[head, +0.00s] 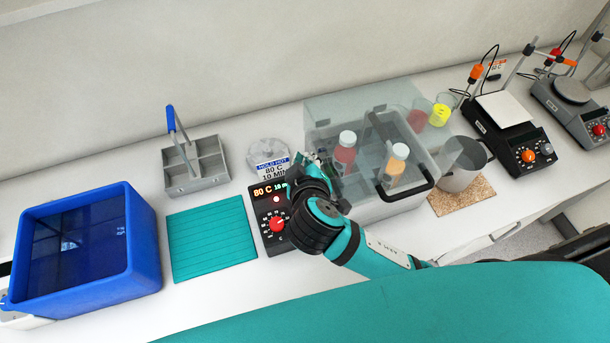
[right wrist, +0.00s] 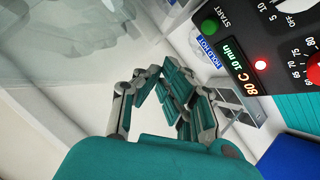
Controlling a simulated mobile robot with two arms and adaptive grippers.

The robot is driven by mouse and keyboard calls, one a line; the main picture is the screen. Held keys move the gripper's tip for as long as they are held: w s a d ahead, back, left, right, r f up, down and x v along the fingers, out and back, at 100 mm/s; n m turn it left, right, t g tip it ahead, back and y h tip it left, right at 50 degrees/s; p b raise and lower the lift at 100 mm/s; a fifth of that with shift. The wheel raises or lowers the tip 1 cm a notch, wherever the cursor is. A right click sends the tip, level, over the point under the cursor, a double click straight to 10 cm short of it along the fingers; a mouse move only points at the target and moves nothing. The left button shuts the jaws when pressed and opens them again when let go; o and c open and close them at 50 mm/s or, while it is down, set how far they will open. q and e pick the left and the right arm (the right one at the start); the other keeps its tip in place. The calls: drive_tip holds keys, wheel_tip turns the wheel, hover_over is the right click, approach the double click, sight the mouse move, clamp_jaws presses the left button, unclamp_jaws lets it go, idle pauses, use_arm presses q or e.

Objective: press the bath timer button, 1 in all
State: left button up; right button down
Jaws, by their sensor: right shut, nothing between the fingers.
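The bath's black control panel (head: 262,238) stands left of the clear bath, its display (head: 266,190) reading 80 C and 10 min. In the right wrist view the green button (right wrist: 208,27) marked START is at the top, beside the display (right wrist: 232,70) and a lit red lamp (right wrist: 261,65). In the head view my right gripper hides that button. My right gripper (head: 312,160) is shut and empty, over the panel's upper right by the bath wall. Its fingers (right wrist: 172,88) also show in the right wrist view, apart from the button in the picture. My left gripper is not in view.
The clear bath (head: 335,108) holds a red bottle (head: 345,153) and an orange bottle (head: 395,168). A teal mat (head: 212,240), a blue tub (head: 142,255) and a grey caddy (head: 205,185) lie left. A steel pot (head: 462,172) and hotplates (head: 515,150) stand right.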

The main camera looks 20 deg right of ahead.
drive_tip(key=f, duration=0.2)
drive_tip(key=shift+w+f, duration=0.25)
drive_tip(key=shift+f, duration=0.05)
drive_tip(key=shift+w+f+b, duration=0.25)
drive_tip(key=shift+f+b, duration=0.4)
drive_tip(key=shift+f, duration=0.5)
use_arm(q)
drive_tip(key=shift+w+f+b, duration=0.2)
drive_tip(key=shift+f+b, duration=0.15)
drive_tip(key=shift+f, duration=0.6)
use_arm(e)
drive_tip(key=shift+w+f, duration=0.25)
drive_tip(key=shift+f, duration=0.25)
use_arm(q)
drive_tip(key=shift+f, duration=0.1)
use_arm(e)
drive_tip(key=shift+w+f, duration=0.1)
drive_tip(key=shift+f, duration=0.3)
